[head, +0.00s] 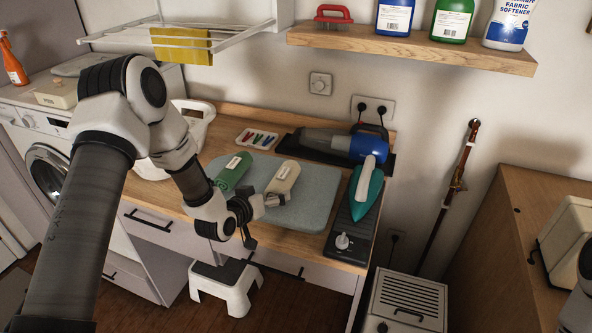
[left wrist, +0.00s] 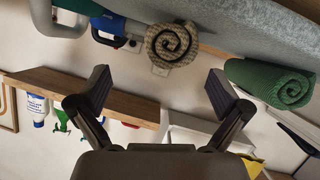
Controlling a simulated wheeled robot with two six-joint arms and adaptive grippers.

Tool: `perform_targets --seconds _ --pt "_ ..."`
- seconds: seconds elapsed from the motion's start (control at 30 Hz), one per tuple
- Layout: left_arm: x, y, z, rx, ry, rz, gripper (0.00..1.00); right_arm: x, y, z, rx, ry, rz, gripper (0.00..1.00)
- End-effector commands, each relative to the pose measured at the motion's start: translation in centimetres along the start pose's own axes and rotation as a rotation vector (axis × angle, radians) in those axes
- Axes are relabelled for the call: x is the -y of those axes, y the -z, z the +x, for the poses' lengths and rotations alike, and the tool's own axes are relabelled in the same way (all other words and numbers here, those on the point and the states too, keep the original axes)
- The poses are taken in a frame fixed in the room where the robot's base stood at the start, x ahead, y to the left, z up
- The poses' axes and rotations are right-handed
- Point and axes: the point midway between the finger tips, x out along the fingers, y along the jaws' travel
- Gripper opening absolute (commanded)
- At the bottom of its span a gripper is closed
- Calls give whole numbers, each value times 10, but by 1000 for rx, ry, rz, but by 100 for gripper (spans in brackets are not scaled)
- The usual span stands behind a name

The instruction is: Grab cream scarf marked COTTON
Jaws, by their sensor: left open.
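The cream scarf (head: 284,177) is a rolled bundle with a white tag, lying on the grey pad of the counter; the tag's writing is too small to read. In the left wrist view its spiral end (left wrist: 172,44) faces the camera, beyond the gap between my fingers. A green rolled scarf (head: 234,171) lies to its left; it also shows in the left wrist view (left wrist: 285,86). My left gripper (head: 265,220) is open and empty, near the pad's front edge, in front of the cream roll and apart from it. My right gripper is not in view.
The grey ironing pad (head: 312,206) covers the middle of the counter. A teal iron (head: 366,189) and a blue-grey appliance (head: 340,142) stand to the right. A tray of coloured pegs (head: 257,139) lies behind. A white stool (head: 226,287) stands below the counter.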

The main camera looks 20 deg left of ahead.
Motion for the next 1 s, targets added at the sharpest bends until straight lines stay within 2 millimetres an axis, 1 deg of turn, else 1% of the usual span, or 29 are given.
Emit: perform_targets --seconds 0.03,0.27,0.4,0.5,0.6,0.73,0.77,0.8,0.87,0.9,0.93,1.0 --pt "0 3 4 -6 -1 2 100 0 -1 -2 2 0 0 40" --pt "2 2 32 2 -1 4 100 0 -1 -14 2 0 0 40" --pt "7 2 56 4 -1 5 100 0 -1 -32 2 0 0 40" --pt "7 0 72 3 -1 4 100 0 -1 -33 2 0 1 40" --pt "8 -2 77 4 0 1 100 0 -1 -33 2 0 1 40" --pt "8 -3 77 4 0 0 100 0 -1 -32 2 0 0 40" --pt "8 -3 77 4 0 0 96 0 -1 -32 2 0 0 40" --pt "8 -3 77 4 0 0 82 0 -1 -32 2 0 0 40" --pt "8 -3 77 4 0 0 61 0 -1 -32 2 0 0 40" --pt "8 -3 77 4 0 0 47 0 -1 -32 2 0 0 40" --pt "8 -3 77 4 0 0 36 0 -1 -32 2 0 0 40" --pt "8 -3 77 4 0 0 34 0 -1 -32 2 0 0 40"
